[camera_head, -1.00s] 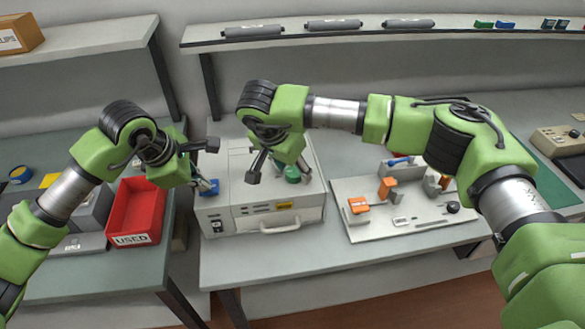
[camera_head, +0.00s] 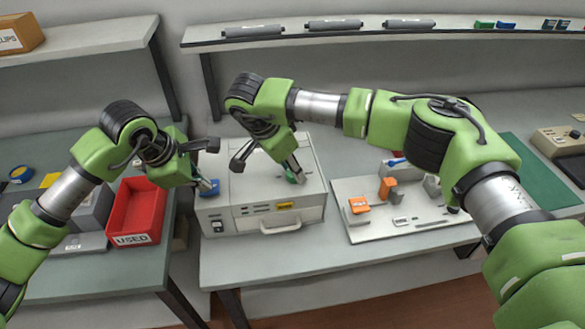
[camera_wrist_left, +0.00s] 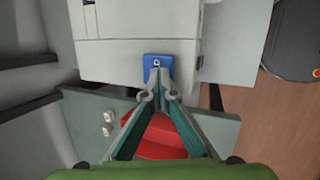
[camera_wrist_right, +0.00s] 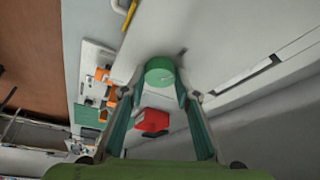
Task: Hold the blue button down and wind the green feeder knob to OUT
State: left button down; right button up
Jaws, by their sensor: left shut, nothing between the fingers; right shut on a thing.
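The grey machine (camera_head: 225,165) stands on the middle table. The green knob (camera_head: 291,177) is on top of the machine, partly hidden by my right gripper (camera_head: 294,171). In the right wrist view the round knob (camera_wrist_right: 160,72) sits between the fingertips, which are shut on it. The knob's OUT mark cannot be read.
A red bin marked USED (camera_head: 136,210) stands left of the machine. A pale board with orange parts (camera_head: 359,205) lies to the right, under my right arm. A shelf (camera_head: 360,32) with grey rollers runs along the back. The table front is clear.

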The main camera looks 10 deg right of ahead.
jog(key=m+g, duration=0.1)
jog(key=m, duration=0.2)
jog(key=m+g, duration=0.1)
jog(key=m, duration=0.1)
jog(key=shift+w+m+h, duration=0.15)
jog(key=shift+m+h, duration=0.15)
jog(key=shift+m, duration=0.1)
jog(key=m+g, duration=0.1)
jog(key=m, duration=0.2)
jog(key=m+g, duration=0.1)
jog(key=m, duration=0.2)
jog(key=shift+w+g+y, duration=0.15)
jog(key=shift+g+y, duration=0.15)
jog(key=shift+y, duration=0.1)
jog(key=o, duration=1.1)
notch_tip(320, 180, up, 10)
